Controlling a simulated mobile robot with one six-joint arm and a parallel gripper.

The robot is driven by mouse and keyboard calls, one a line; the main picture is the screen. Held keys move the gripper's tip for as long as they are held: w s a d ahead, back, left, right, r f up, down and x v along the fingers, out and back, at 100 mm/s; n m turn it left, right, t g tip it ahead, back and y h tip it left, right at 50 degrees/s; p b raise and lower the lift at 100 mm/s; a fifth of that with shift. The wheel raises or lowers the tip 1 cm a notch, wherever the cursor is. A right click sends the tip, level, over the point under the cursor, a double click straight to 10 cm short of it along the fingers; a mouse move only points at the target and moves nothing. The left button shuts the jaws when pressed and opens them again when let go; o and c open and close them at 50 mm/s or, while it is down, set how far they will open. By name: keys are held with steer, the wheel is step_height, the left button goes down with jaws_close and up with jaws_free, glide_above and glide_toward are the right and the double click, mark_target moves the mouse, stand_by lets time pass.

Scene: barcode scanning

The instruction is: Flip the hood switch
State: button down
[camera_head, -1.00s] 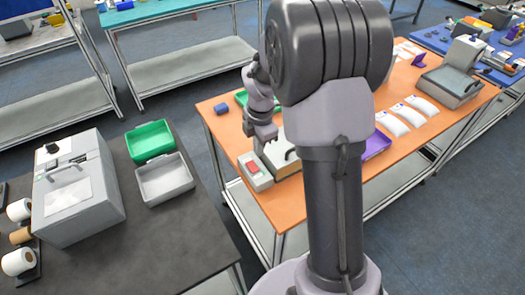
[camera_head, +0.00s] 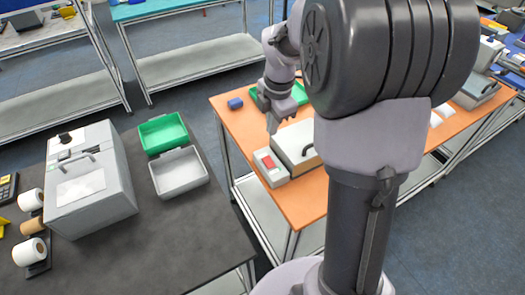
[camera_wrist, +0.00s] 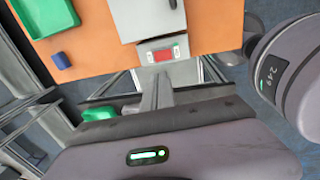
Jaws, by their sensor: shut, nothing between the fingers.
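A small grey box with a red panel (camera_head: 268,166) sits at the near left edge of the orange table, beside a pale lidded box (camera_head: 297,140) with a dark handle. Whether the red panel is the hood switch's rocker I cannot tell for sure. It also shows in the wrist view (camera_wrist: 162,54), with a small green spot beside the red. My gripper (camera_head: 272,124) points down, shut and empty, above and behind the red-panelled box and apart from it in the head view. My gripper's fingers (camera_wrist: 158,90) point toward that box in the wrist view.
A green tray (camera_head: 282,97) and a blue object (camera_head: 235,104) lie at the back left of the orange table. The dark table holds a grey machine (camera_head: 90,190), a green bin (camera_head: 163,133) and a grey bin (camera_head: 180,175). My arm hides much of the orange table.

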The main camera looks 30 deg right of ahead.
mark_target(266, 159)
steer(key=f+b, duration=0.1)
steer(key=f, duration=0.3)
steer(key=w+f+b, duration=0.1)
steer(key=f+b, duration=0.1)
steer(key=f, duration=0.3)
steer(key=w+f+b, duration=0.1)
steer(key=f+b, duration=0.1)
steer(key=f, duration=0.3)
steer(key=shift+w+a, duration=0.1)
steer(key=shift+a, duration=0.1)
